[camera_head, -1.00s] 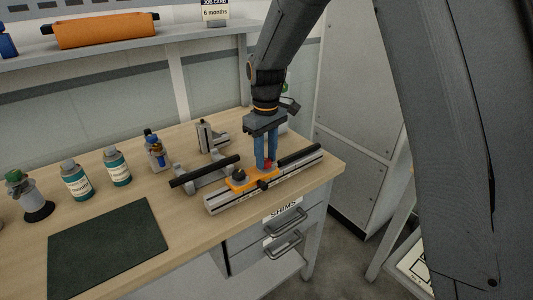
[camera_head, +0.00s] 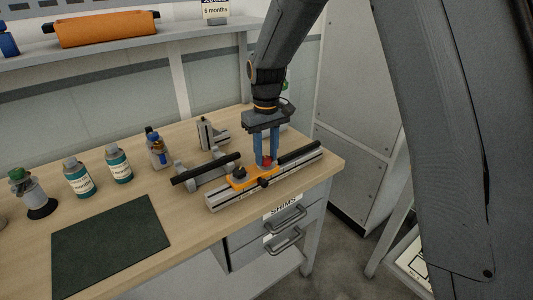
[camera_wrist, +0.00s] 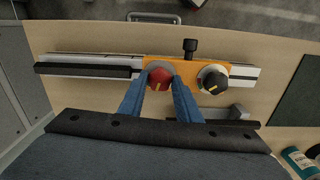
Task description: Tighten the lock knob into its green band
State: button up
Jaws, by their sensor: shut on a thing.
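A red knob (camera_wrist: 160,77) with a pale pointer line sits on the orange carriage (camera_wrist: 188,66) of a metal rail; it also shows in the head view (camera_head: 267,160). My gripper (camera_wrist: 161,78) points down over the carriage, its two blue fingers shut on the red knob from both sides. It shows in the head view too (camera_head: 266,160). A black knob (camera_wrist: 212,79) with a yellow mark and a pale dial stands beside it on the carriage.
A black stop screw (camera_wrist: 190,46) sticks out of the carriage's edge. A grey fixture with a black bar (camera_head: 205,170) stands close behind the rail. Bottles (camera_head: 78,178) and a dark green mat (camera_head: 110,245) lie to the left. Bare bench lies between mat and rail.

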aim_at(266, 158)
jog(key=o, duration=1.1)
jog(key=shift+w, duration=0.1)
jog(key=shift+c, duration=0.2)
jog(key=shift+r, duration=0.1)
jog(key=shift+r+b, duration=1)
jog(key=shift+r, duration=2.9)
